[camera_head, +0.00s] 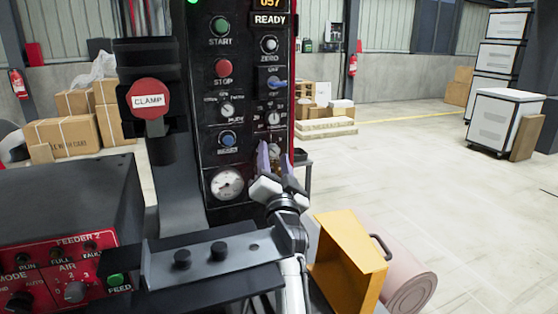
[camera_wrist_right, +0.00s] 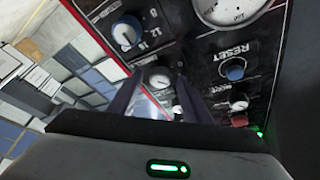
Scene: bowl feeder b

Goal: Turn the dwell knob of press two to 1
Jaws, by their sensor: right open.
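The control panel (camera_head: 246,100) of the press stands upright in the middle of the head view. My right gripper (camera_head: 275,158) is open at the panel's lower right, below the scaled knob. In the right wrist view its fingers point at the panel, with a small round knob (camera_wrist_right: 160,79) visible between them. Contact is hard to tell. My left gripper is not in view.
A dark feeder box (camera_head: 70,215) with a red front is at lower left. A yellow box (camera_head: 347,262) and a pink cylinder (camera_head: 410,292) are right of my arm.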

